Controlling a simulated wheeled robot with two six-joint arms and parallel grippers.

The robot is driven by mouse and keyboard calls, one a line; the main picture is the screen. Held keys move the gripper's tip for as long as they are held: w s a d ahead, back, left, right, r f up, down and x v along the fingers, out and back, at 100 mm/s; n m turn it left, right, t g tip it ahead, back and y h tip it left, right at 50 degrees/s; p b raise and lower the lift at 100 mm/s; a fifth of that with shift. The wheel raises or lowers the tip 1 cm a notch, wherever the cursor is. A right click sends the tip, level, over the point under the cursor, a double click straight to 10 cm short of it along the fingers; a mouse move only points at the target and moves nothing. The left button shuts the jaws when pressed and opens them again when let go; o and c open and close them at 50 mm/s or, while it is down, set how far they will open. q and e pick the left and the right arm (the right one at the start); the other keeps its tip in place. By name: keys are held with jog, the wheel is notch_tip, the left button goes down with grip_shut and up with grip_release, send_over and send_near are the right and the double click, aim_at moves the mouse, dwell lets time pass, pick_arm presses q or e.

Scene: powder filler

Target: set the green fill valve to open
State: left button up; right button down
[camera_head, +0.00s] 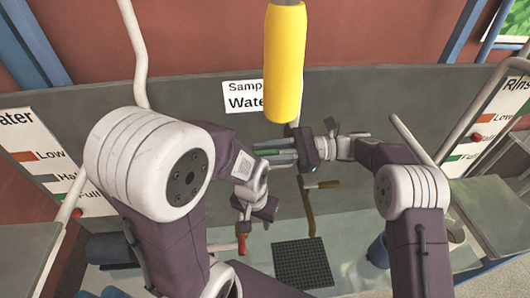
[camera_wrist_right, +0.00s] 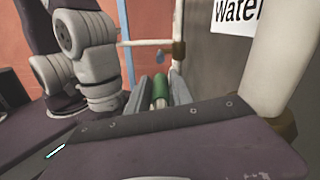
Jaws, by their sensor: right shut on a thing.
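A green handle, which looks like the fill valve's (camera_wrist_right: 159,90), lies between the two grey fingers of my right gripper (camera_head: 265,152) in the right wrist view. The fingers close on it from both sides. In the head view this gripper reaches in from the right, its fingers pointing left below the yellow cylinder. The rest of the valve is hidden by the gripper and arm, so its setting cannot be read. My left gripper (camera_head: 262,208) hangs just below and left of the right one. Its fingers are too small and covered to judge.
A yellow cylinder (camera_head: 285,65) hangs in front of the "Water" sign (camera_head: 242,97).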

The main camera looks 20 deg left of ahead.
aim_at(271, 149)
jog(key=shift+y+b, duration=0.3)
jog(key=shift+y, duration=0.1)
dwell(0.8)
jog(key=y, duration=0.1)
jog(key=r+g+y+b, duration=0.2)
jog(key=shift+w+d+r, duration=0.15)
jog(key=shift+w+d, duration=0.05)
jog(key=shift+d, duration=0.05)
jog(key=y+b, duration=0.1)
jog(key=b, duration=0.2)
jog(key=r+g+b, duration=0.1)
jog(key=b, duration=0.2)
jog(key=shift+w+d+r+y, duration=0.2)
jog(key=shift+d+y, duration=0.15)
jog(key=shift+y, duration=0.05)
jog(key=shift+d+r+g+b, duration=0.1)
jog(key=shift+r+g+b, duration=0.25)
jog(key=shift+b, duration=0.1)
jog(key=shift+r+y, duration=0.1)
jog(key=shift+y, duration=0.3)
jog(key=c, duration=1.1)
grip_release()
jog(key=shift+w, duration=0.1)
